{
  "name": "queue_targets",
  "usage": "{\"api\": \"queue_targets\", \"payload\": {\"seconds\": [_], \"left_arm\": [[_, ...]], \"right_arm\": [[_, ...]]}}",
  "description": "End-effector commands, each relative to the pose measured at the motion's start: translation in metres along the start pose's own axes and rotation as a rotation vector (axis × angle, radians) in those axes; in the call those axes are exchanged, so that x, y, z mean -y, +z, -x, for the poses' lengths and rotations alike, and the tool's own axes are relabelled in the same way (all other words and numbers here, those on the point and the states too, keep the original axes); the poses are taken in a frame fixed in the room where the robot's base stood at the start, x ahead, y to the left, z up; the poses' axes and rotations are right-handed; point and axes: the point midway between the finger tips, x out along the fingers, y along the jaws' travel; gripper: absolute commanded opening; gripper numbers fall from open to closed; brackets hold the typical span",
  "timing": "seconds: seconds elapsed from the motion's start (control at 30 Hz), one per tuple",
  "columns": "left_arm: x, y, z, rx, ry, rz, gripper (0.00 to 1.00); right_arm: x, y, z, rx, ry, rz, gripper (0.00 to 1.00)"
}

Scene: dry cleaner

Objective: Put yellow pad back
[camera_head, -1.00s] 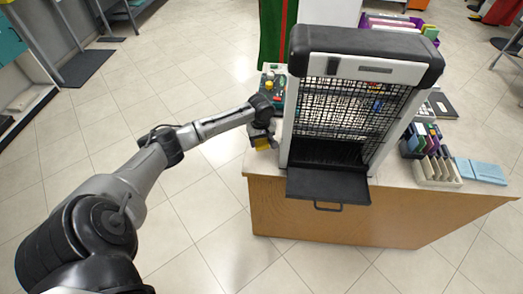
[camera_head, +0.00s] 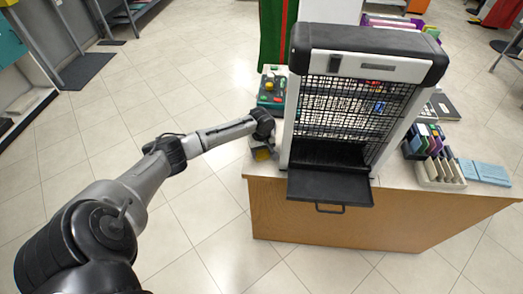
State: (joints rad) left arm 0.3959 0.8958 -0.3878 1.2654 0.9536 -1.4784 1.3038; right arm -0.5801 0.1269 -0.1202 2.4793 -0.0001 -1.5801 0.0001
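A small yellow pad (camera_head: 262,155) shows at the end of my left arm, just left of the black and grey machine on the counter. My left gripper (camera_head: 262,147) is at the pad, low over the counter's left corner. The gripper's fingers are small and partly hidden by the wrist, so I cannot tell whether they are closed on the pad. My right gripper is out of view.
The machine (camera_head: 361,70) has a mesh front and a lowered black tray (camera_head: 330,187). A teal board (camera_head: 271,87) with coloured pieces stands behind my wrist. An organizer (camera_head: 440,172) and blue pads (camera_head: 484,171) lie on the counter (camera_head: 391,180) at right.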

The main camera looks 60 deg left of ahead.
Motion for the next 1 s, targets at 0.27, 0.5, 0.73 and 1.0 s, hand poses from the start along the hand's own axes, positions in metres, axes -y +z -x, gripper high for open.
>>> {"api": "queue_targets", "payload": {"seconds": [0.27,0.5,0.73,1.0], "left_arm": [[0.0,0.0,0.0,0.0,0.0,0.0,0.84],[0.0,0.0,0.001,0.0,0.0,0.0,0.84],[0.0,-0.001,0.027,-0.001,0.002,-0.001,0.84],[-0.001,0.0,0.077,-0.001,0.003,-0.002,0.84]], "right_arm": [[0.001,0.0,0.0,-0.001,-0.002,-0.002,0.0],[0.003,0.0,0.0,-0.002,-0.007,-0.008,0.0],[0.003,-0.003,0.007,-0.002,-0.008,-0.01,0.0],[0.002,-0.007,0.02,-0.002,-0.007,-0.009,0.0]]}}
